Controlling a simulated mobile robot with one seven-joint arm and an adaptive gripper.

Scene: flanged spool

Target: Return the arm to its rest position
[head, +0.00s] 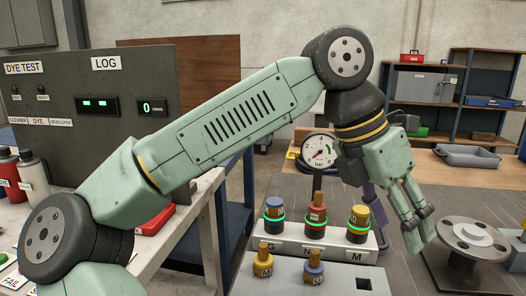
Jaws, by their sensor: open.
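My green arm reaches across the head view from lower left to upper right, bent at a dark elbow-like joint, and slopes down to my gripper (424,228). My gripper hangs at the right, fingers pointing down, apart and with nothing seen between them. It is just left of the grey flanged spool (466,236), which stands on a dark plate. I cannot tell from this view whether the fingers touch the spool; a gap seems to show.
Several knobbed plugs with green rings stand on a white block (310,250) left of my gripper. A pressure gauge (319,151) rises behind them. A grey log panel (85,120) and spray cans (33,175) are at left. Shelves (455,85) stand behind.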

